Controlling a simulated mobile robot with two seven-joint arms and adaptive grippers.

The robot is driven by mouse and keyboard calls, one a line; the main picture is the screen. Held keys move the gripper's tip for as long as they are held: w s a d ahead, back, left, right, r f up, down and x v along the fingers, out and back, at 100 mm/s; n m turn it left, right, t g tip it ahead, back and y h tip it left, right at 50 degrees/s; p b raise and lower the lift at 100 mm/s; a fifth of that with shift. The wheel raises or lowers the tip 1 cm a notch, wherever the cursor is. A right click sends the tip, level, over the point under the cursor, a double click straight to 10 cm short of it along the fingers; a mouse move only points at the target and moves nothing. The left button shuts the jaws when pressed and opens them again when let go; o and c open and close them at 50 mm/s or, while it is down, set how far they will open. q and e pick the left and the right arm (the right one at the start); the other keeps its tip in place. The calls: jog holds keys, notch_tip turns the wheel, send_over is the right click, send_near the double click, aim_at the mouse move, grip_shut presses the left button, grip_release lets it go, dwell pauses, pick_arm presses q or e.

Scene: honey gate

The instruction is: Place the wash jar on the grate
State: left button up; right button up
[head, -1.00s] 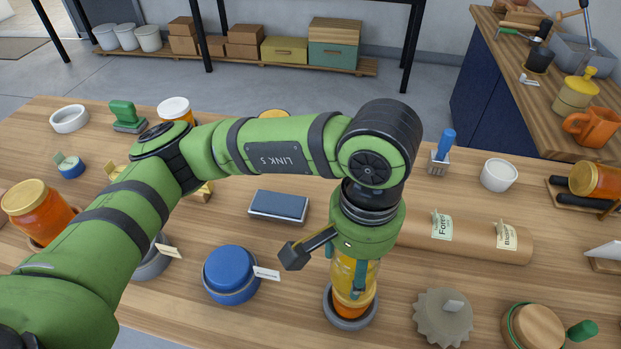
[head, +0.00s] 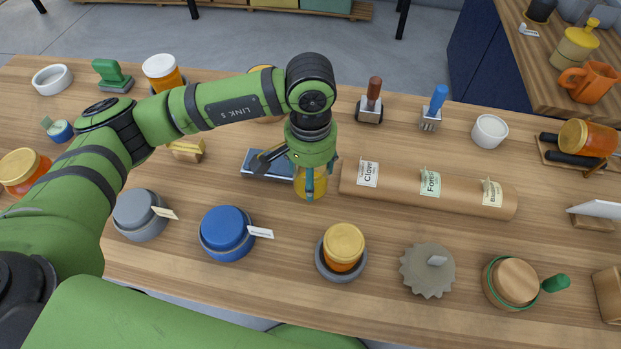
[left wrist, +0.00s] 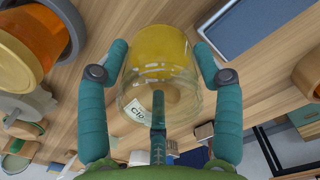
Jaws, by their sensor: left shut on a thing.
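My left gripper (head: 310,177) is shut on a clear glass jar with a yellow part (head: 310,188), held in the air above the table. In the left wrist view its teal fingers (left wrist: 162,55) are on both sides of the glass jar (left wrist: 160,75); I take this as the wash jar. I cannot tell for sure which thing is the grate. My right gripper is not in view.
A tagged brown paper roll (head: 400,190) lies right of the held jar. A gold-lidded honey jar (head: 343,243) stands in a grey dish. A blue pot (head: 228,234), grey pot (head: 140,213) and scalloped grey disc (head: 428,270) stand nearer. Bare wood lies between them.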

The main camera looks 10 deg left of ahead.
pick_arm(q)
notch_tip(320, 180, down, 3)
jog(key=shift+f+p, duration=0.2)
jog(key=shift+p, duration=0.35)
jog(key=shift+f, duration=0.1)
jog(key=shift+f, duration=0.1)
jog(key=shift+f+b, duration=0.1)
jog(key=shift+b, duration=0.25)
jog(key=o, duration=1.2)
jog(key=shift+o, duration=0.2)
